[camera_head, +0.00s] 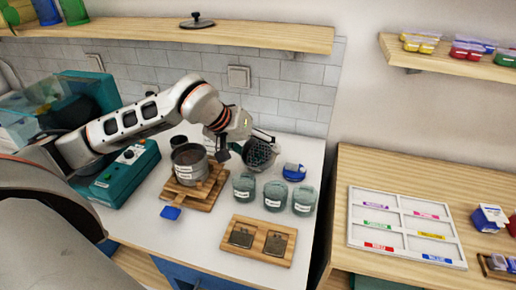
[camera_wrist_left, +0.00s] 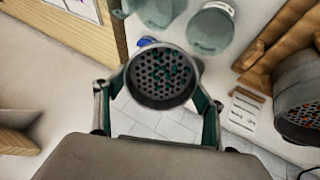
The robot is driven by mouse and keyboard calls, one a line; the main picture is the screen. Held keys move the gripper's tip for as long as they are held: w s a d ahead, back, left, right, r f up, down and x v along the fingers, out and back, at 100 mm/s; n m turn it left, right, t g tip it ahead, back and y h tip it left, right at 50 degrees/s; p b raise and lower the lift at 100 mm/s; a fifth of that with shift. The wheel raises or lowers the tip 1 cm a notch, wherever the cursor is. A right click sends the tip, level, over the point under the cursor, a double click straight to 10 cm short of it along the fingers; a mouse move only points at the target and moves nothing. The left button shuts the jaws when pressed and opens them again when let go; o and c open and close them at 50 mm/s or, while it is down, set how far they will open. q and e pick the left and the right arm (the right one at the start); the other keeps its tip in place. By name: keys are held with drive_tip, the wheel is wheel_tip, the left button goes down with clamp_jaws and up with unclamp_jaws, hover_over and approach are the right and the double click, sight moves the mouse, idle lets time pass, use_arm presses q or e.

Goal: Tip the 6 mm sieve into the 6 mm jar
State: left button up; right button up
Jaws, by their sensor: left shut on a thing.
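My left gripper (camera_head: 247,146) is shut on a round dark metal sieve (camera_head: 260,154). In the left wrist view the sieve (camera_wrist_left: 162,78) sits between the two fingers (camera_wrist_left: 160,110), with teal beads showing on its holed floor. It is held behind the jars in the head view, seemingly tilted; its exact height is unclear. Three greenish labelled jars stand in a row: a left jar (camera_head: 243,187), a middle jar (camera_head: 275,196) and a right jar (camera_head: 303,200). Their labels are too small to read, so I cannot tell which is the 6 mm jar. My right gripper is out of view.
A sieve stack (camera_head: 188,163) stands on a wooden board (camera_head: 207,191) left of the jars. A blue object (camera_head: 294,172) lies behind them. A wooden tray (camera_head: 236,256) with two dark square pieces lies in front. A teal machine (camera_head: 128,178) stands at left.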

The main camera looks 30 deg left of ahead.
use_arm(q)
drive_tip(key=shift+s, duration=0.1)
drive_tip(key=shift+b, duration=0.3)
drive_tip(key=shift+t+b, duration=0.35)
drive_tip(key=shift+t, duration=0.05)
drive_tip(key=shift+a+h+b, duration=0.1)
drive_tip(key=shift+h+b, duration=0.2)
drive_tip(key=shift+b, duration=0.05)
drive_tip(key=shift+s+r+t+b, duration=0.1)
drive_tip(key=shift+t+b, duration=0.2)
drive_tip(key=shift+b, duration=0.1)
drive_tip(key=shift+s+t+h+b, duration=0.25)
drive_tip(key=shift+t+b, duration=0.35)
drive_tip(key=shift+b, duration=1.55)
drive_tip(key=shift+s+a+t+h+b, duration=0.3)
drive_tip(key=shift+t+b, duration=0.4)
drive_tip(key=shift+b, duration=1.45)
drive_tip(key=shift+w+r, duration=0.1)
drive_tip(key=shift+r, duration=0.05)
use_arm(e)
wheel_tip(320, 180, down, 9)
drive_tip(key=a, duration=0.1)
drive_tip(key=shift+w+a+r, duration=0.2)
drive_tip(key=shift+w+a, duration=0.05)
